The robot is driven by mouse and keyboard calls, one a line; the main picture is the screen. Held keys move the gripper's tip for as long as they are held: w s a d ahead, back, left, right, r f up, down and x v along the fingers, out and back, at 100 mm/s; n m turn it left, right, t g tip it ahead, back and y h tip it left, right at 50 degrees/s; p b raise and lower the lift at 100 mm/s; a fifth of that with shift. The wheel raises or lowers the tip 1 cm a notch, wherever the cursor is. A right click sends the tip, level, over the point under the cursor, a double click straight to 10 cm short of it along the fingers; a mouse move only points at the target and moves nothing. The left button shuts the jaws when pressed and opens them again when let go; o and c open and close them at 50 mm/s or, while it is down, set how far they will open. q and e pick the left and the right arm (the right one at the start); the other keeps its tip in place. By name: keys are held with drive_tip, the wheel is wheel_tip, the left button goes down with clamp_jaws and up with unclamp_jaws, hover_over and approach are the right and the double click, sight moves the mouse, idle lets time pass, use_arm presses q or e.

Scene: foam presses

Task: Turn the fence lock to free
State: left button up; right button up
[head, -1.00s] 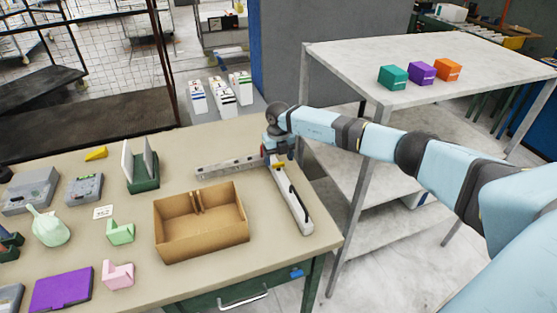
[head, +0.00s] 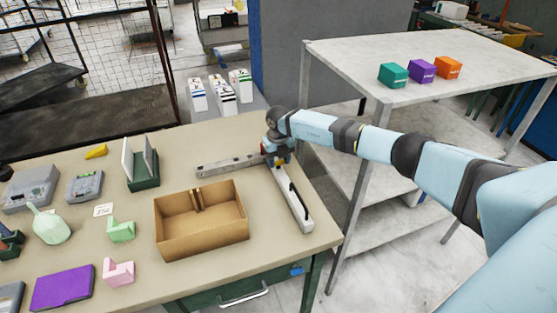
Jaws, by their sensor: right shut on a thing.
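A grey metal fence (head: 228,166) forms an L on the right part of the workbench, one bar running left and the other (head: 293,200) running toward the front edge. My right gripper (head: 279,160) points down at the corner where the bars meet. It is shut on a small part there, which appears to be the fence lock. Red and yellow show around the fingertips, but the gripper hides most of the lock, so its turn position cannot be read. My left gripper is not in view.
An open cardboard box (head: 200,237) stands just in front of the fence. A green holder with upright plates (head: 142,179) is to its left. A grey table (head: 420,62) with three coloured boxes stands behind my right arm.

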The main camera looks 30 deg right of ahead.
drive_tip(key=shift+f+n+b, duration=0.15)
drive_tip(key=shift+n+b, duration=0.75)
drive_tip(key=shift+n, duration=0.2)
drive_tip(key=n+b, duration=0.2)
drive_tip(key=n, duration=0.1)
drive_tip(key=shift+b, duration=0.35)
drive_tip(key=n+b, duration=0.2)
drive_tip(key=n, duration=0.2)
drive_tip(key=n+b, duration=0.2)
drive_tip(key=n, duration=0.1)
drive_tip(key=shift+n, duration=0.3)
drive_tip(key=shift+n+b, duration=0.7)
drive_tip(key=shift+n, duration=0.2)
drive_tip(key=shift+n+b, duration=0.55)
drive_tip(key=shift+n, duration=0.65)
drive_tip(key=shift+r+n, duration=0.2)
drive_tip(key=shift+n, duration=0.1)
